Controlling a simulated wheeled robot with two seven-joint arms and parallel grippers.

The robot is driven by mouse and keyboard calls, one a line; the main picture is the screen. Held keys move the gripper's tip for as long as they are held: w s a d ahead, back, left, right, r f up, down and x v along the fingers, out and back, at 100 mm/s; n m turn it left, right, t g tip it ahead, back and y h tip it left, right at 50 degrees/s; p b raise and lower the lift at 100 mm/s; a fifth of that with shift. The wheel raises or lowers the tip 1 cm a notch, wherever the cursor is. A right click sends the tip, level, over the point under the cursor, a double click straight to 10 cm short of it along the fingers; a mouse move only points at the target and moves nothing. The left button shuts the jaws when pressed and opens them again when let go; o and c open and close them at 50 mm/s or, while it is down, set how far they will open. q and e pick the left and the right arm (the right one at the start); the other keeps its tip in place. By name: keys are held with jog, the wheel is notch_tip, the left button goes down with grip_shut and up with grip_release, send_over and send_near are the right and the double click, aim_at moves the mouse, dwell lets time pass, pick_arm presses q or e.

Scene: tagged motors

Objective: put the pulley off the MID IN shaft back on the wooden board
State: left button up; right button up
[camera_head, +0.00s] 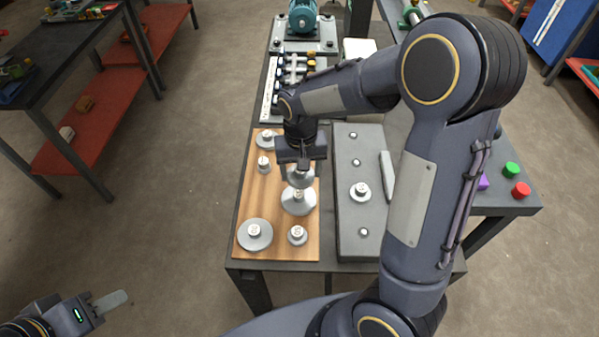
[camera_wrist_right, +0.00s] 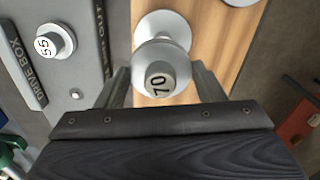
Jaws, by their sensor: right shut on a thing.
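My right gripper (camera_head: 300,160) is shut on a grey pulley marked 70 (camera_wrist_right: 158,82), held by its hub between the fingers over the wooden board (camera_head: 278,180). The held pulley also shows below the fingers in the head view (camera_head: 301,179). Just below it in the head view is a wide pale pulley (camera_head: 298,203); I cannot tell the gap between them. The grey drive box (camera_head: 350,240) stands right of the board. A pulley marked 55 (camera_wrist_right: 48,42) sits on one of its shafts; other shaft ends show bare. My left gripper (camera_head: 108,302) is far off at lower left.
Other pulleys stand on the board: a wide one (camera_head: 255,235) and a small one (camera_head: 298,235) at the front, and a small one (camera_head: 263,164) and another (camera_head: 266,139) at the back left. Green (camera_head: 511,170) and red (camera_head: 521,189) buttons are at the right.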

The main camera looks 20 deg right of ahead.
jog(key=shift+s+d+r+m+b, duration=0.1)
jog(key=shift+s+r+m+b, duration=0.35)
jog(key=shift+m+b, duration=0.2)
jog(key=w+d+f+m, duration=0.1)
jog(key=w+f, duration=0.1)
jog(key=w, duration=0.1)
jog(key=w+d+f+m, duration=0.1)
jog(key=w+f, duration=0.1)
jog(key=w, duration=0.1)
jog(key=w+d+f+m, duration=0.1)
jog(key=w+f, duration=0.1)
jog(key=w, duration=0.1)
jog(key=shift+w+d+f+b, duration=0.2)
jog(key=shift+w+d+b, duration=0.1)
jog(key=shift+d, duration=0.1)
jog(key=shift+w+f, duration=0.45)
jog(key=shift+f, duration=0.3)
notch_tip(320, 180, down, 3)
jog(key=shift+r, duration=0.1)
